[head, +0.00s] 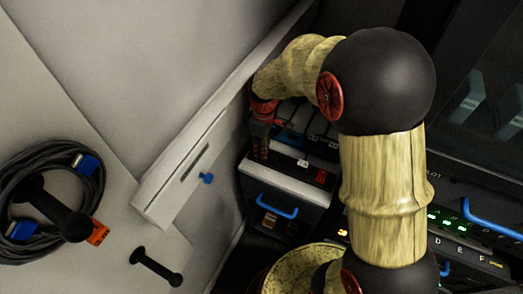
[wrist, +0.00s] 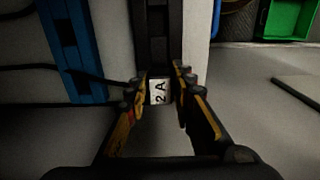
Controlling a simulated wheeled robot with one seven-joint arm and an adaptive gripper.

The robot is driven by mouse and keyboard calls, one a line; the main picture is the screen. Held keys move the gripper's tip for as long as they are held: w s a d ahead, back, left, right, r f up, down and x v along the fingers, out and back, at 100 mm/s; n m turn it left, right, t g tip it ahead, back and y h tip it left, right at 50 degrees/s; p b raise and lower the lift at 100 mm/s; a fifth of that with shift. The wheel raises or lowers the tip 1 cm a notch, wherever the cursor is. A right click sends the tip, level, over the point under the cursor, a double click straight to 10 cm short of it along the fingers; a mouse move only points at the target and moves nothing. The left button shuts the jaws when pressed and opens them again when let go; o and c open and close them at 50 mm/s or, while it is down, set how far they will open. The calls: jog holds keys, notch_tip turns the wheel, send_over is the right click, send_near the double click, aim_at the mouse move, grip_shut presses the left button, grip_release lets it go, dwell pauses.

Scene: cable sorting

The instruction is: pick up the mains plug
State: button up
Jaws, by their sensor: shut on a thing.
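My gripper (wrist: 160,88) shows in the wrist view, its two dark, yellow-edged fingers closed on either side of a thing with a white label (wrist: 158,92) reading "2 A". A dark upright bar (wrist: 155,35) rises right behind the label. Most of the held thing is hidden by the fingers, and I cannot tell for sure that it is the mains plug. In the head view my gripper (head: 261,128) is small and dark red, at the left end of an open-topped unit (head: 287,181); what it holds is not clear there.
Blue and black parts (head: 294,138) fill the unit's top, beside my gripper. A blue strip (wrist: 73,45) and dark cables lie left in the wrist view; a green tray (wrist: 286,20) is at upper right. A coiled cable (head: 89,157) hangs at left. A rack (head: 470,235) stands right.

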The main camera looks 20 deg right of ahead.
grip_shut()
jog(key=shift+r, duration=0.1)
jog(key=shift+r+p, duration=0.5)
jog(key=shift+r, duration=0.1)
notch_tip(320, 180, up, 2)
jog(key=shift+r+p, duration=0.25)
jog(key=shift+p, duration=0.5)
jog(key=s+a+r+p, duration=0.2)
jog(key=s+r+p, duration=0.6)
jog(key=s+r, duration=0.4)
jog(key=shift+s+a+r, duration=0.3)
jog(key=shift+s+r, duration=0.05)
jog(key=shift+s, duration=0.55)
jog(key=shift+d, duration=0.1)
